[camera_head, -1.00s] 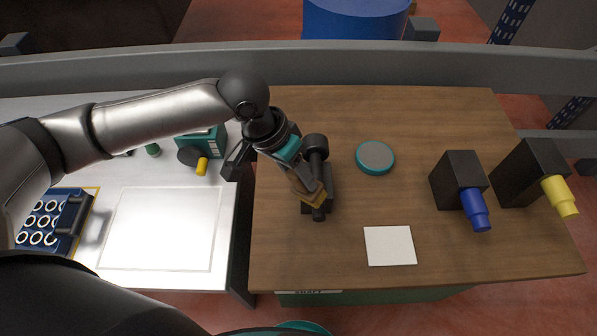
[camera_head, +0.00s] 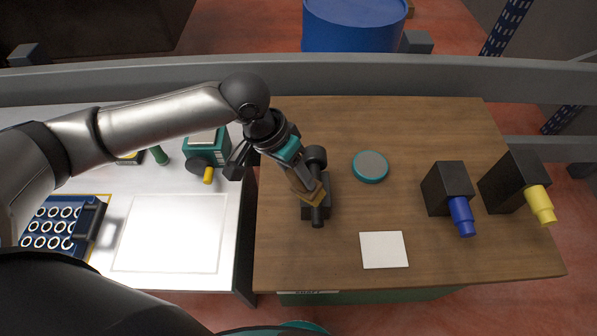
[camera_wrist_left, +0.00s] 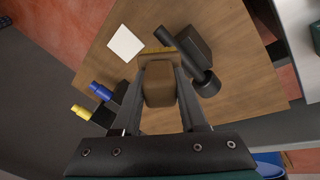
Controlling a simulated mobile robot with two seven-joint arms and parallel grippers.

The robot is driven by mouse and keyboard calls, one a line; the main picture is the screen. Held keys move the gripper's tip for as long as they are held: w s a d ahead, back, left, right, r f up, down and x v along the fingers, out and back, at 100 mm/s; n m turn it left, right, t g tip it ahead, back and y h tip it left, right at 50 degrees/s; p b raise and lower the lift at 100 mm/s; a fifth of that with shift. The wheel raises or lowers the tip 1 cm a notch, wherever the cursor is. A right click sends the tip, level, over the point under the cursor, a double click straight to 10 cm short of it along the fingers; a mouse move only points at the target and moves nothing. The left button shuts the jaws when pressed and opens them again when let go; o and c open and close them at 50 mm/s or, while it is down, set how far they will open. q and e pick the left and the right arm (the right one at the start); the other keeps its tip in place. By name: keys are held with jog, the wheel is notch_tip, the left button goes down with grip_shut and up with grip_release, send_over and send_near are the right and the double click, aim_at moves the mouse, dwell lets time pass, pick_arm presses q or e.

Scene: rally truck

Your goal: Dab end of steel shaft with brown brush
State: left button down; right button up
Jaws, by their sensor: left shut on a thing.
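My left gripper (camera_head: 304,186) is shut on the brown brush (camera_wrist_left: 160,84); its brown handle sits between the fingers in the left wrist view. The brush's tan bristle edge (camera_wrist_left: 158,54) points away from the fingers. The dark steel shaft (camera_wrist_left: 181,48) lies across a black block, just beside the bristles. In the head view the shaft (camera_head: 317,160) is partly covered by the gripper and brush, near its lower end. I cannot tell whether the bristles touch it. My right gripper is not in view.
A white square pad (camera_head: 384,250), a round teal-rimmed tin (camera_head: 370,167) and black blocks with a blue piece (camera_head: 461,216) and a yellow piece (camera_head: 540,205) stand on the wooden table (camera_head: 440,120). A white bench with a blue rack (camera_head: 50,227) is at left.

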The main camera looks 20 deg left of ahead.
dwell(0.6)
pick_arm(q)
jog(key=shift+f, duration=0.4)
jog(key=shift+w, duration=0.1)
